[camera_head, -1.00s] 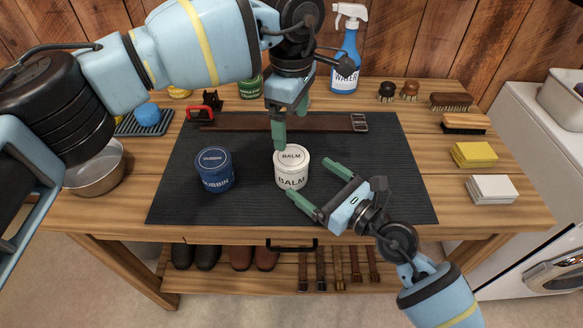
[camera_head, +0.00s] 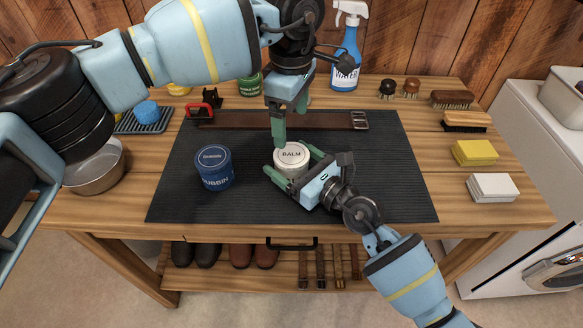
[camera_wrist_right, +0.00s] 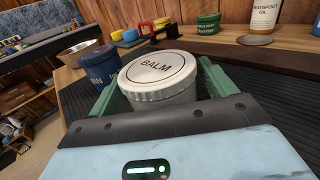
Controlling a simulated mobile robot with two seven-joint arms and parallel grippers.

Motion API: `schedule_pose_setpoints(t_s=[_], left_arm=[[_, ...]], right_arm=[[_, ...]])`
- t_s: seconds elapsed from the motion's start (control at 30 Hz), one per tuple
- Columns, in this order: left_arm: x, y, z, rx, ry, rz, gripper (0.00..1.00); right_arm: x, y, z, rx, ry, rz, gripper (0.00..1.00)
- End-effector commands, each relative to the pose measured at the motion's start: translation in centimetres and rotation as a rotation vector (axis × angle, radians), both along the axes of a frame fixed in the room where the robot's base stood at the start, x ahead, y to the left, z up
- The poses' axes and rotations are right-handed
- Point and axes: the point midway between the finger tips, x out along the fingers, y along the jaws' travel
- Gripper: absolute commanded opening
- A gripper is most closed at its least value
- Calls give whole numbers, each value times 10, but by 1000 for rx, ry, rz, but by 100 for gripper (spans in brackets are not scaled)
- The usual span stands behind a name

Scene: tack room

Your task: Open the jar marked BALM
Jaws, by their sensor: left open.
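The BALM jar (camera_head: 291,157), white with a ribbed lid marked BALM, stands upright and closed on the dark mat (camera_head: 380,190). In the right wrist view the jar (camera_wrist_right: 160,72) sits between the green fingers. My right gripper (camera_head: 297,166) is low at the jar's near right side, with one finger on each side of the body. My left gripper (camera_head: 290,128) points down just above and behind the lid, open and empty.
A blue DUBBIN tin (camera_head: 214,168) stands left of the jar. A leather strap (camera_head: 300,121) lies behind. A blue WATER spray bottle (camera_head: 346,60) stands at the back. Yellow (camera_head: 475,153) and white (camera_head: 492,187) blocks and brushes line the right side. The mat's right part is clear.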

Motion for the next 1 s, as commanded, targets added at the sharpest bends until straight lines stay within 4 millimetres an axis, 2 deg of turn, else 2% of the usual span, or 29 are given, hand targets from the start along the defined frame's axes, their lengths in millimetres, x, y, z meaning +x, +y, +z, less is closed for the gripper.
schedule_pose_setpoints(t_s=[0.07,0.4,0.5,0.6,0.77,1.0], left_arm=[[0,0,0,0,0,0,86],[0,0,0,0,0,0,86],[0,0,0,0,0,-4,77],[0,0,0,0,0,-36,77],[0,-1,0,-1,0,-194,77],[0,-1,0,-1,1,-570,77]], right_arm=[[0,0,0,0,0,0,72],[0,0,0,0,0,0,28],[0,0,0,0,0,0,15],[0,0,0,0,0,0,2],[0,0,0,-1,1,0,2],[0,0,0,-1,1,0,2]])
